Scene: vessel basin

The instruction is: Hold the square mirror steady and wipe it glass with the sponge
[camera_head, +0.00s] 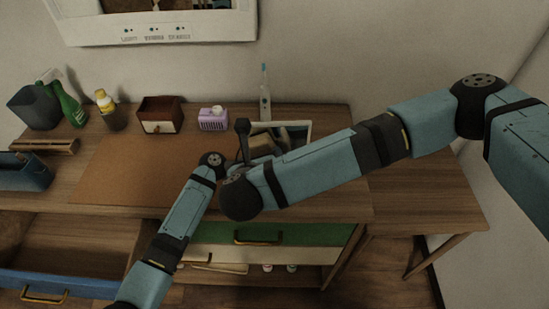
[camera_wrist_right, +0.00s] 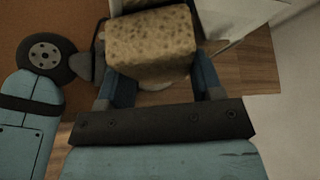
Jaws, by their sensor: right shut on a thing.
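The square mirror (camera_head: 298,133), with a pale frame, stands near the back right of the desk; my right arm covers its lower part. A tan, speckled sponge (camera_wrist_right: 150,42) is held between the blue fingers of my right gripper (camera_wrist_right: 163,80). The sponge (camera_head: 262,145) is in front of the mirror's left part in the head view; whether it touches the glass is unclear. My left gripper (camera_head: 240,140) is beside the sponge and mirror at the left, mostly hidden; its jaws and any hold on the frame cannot be made out.
Along the back stand a toothbrush (camera_head: 264,95), a lilac box (camera_head: 213,119), a small brown drawer box (camera_head: 160,114), a yellow-capped bottle (camera_head: 105,101) and a green bottle (camera_head: 70,104). A brown mat (camera_head: 130,170) lies clear on the desk. A drawer (camera_head: 60,285) is open at lower left.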

